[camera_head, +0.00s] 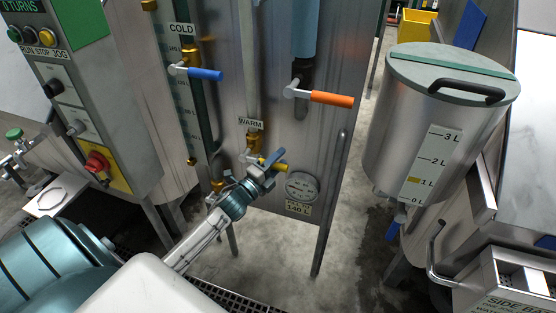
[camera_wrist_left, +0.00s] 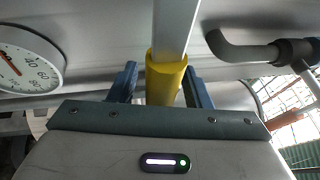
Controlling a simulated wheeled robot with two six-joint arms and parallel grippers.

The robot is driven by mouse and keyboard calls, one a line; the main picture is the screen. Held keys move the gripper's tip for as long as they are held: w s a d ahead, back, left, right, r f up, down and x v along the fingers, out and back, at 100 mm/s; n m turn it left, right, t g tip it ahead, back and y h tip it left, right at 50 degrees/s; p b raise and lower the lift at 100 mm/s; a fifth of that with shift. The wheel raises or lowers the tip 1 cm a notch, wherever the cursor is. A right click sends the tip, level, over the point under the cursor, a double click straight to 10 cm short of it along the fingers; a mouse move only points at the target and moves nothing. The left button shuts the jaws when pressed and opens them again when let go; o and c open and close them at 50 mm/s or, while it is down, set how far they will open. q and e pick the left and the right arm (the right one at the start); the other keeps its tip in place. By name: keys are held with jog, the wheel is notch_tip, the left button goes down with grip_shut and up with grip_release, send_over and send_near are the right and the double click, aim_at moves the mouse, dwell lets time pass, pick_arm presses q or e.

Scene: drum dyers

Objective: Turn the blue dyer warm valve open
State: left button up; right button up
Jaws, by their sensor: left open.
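The warm valve has a yellow lever (camera_head: 272,158) on a pipe below the WARM label (camera_head: 251,124), on the front of the steel dyer (camera_head: 290,135). My left gripper (camera_head: 268,171) is at this lever, partly covering it. In the left wrist view the lever's yellow grip (camera_wrist_left: 166,82) stands between the two blue fingers of the gripper (camera_wrist_left: 161,74). The fingers are open, with a visible gap on the left; on the right the gap is small and contact is hard to tell. My right gripper is not in view.
A blue COLD lever (camera_head: 205,74) and an orange lever (camera_head: 331,98) project from the dyer above. A round gauge (camera_head: 302,186) sits close right of my gripper. A control box (camera_head: 85,100) stands left, a lidded steel tank (camera_head: 435,125) right. Bare floor (camera_head: 350,240) lies between.

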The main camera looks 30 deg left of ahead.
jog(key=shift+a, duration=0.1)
pick_arm(q)
grip_shut()
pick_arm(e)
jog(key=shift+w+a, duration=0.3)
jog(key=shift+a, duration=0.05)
